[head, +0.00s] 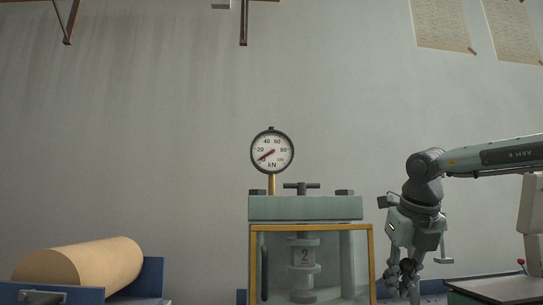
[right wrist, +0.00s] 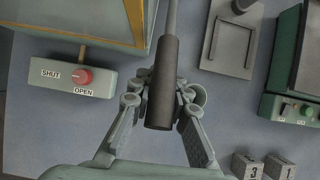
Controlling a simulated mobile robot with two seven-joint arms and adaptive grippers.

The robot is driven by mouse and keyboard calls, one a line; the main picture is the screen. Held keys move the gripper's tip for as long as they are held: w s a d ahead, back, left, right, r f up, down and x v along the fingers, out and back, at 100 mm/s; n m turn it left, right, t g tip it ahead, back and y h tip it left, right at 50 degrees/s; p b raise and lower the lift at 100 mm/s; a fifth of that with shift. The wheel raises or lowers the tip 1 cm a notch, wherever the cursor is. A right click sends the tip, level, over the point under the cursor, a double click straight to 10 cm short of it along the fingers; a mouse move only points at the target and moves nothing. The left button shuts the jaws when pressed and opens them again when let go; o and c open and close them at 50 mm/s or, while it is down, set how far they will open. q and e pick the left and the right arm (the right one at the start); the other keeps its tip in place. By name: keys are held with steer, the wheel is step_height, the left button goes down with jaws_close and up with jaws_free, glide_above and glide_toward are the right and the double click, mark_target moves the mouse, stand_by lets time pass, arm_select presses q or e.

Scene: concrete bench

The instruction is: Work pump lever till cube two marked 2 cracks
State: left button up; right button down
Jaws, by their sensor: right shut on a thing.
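The cube marked 2 (head: 305,256) sits between the platens of the press (head: 305,208), behind its yellow-framed guard. It looks whole, though small in the picture. The round kN gauge (head: 272,151) stands on top, its needle at the low end, below 20. My right gripper (head: 403,283) is low, just right of the press. In the right wrist view its fingers (right wrist: 160,97) are shut on the dark grip of the pump lever (right wrist: 162,85). The lever's rod runs up out of that picture. My left gripper is not in view.
A valve box (right wrist: 72,77) with a red knob between SHUT and OPEN labels stands beside the press frame. Cubes marked 3 (right wrist: 247,166) and 1 (right wrist: 280,166) are at lower right. A green device (right wrist: 293,110) is at right. A tan cylinder (head: 80,264) lies at left.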

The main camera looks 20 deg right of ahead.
steer(key=shift+s+a+f, duration=0.15)
steer(key=shift+s+f, duration=0.3)
steer(key=shift+f, duration=1.2)
steer(key=shift+s+a+f, duration=0.1)
steer(key=shift+s+f, duration=0.3)
steer(key=shift+f, duration=1.25)
steer(key=shift+s+a+f, duration=0.15)
steer(key=shift+s+f, duration=0.3)
steer(key=shift+f, duration=1.2)
step_height(320, 180, up, 8)
steer(key=w, duration=0.2)
steer(key=shift+w+d, duration=0.2)
steer(key=shift+d, duration=0.15)
